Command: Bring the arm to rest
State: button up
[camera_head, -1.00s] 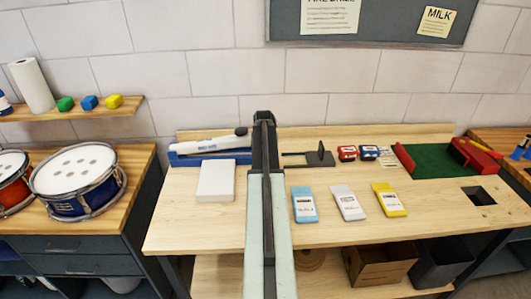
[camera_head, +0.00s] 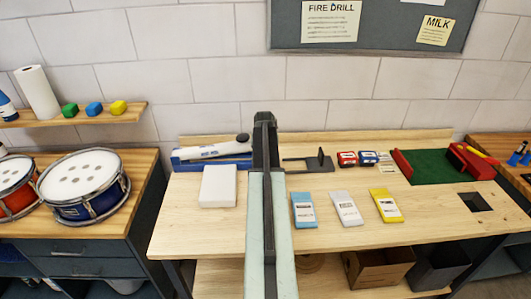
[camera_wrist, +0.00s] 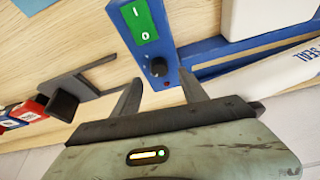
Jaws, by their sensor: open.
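My gripper (camera_wrist: 158,95) is open in the wrist view, its two dark fingers spread with nothing between them. Beyond the fingertips is a blue base with a green I/O switch (camera_wrist: 140,22) and a dark knob (camera_wrist: 158,67). In the head view my arm stands upright in the middle of the picture, in front of the bench (camera_head: 350,235). The gripper's fingers are not clear there.
A blue holder (camera_head: 184,163) with a white tube-like tool (camera_head: 212,151) lies left of my arm, behind a white block (camera_head: 218,186). Right are a dark bracket (camera_head: 319,160), blue (camera_head: 304,209), white (camera_head: 346,208) and yellow (camera_head: 386,205) packets, and a green tray (camera_head: 430,166).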

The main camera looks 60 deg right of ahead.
jog(key=p+v, duration=0.1)
jog(key=v, duration=0.2)
jog(key=shift+p, duration=0.3)
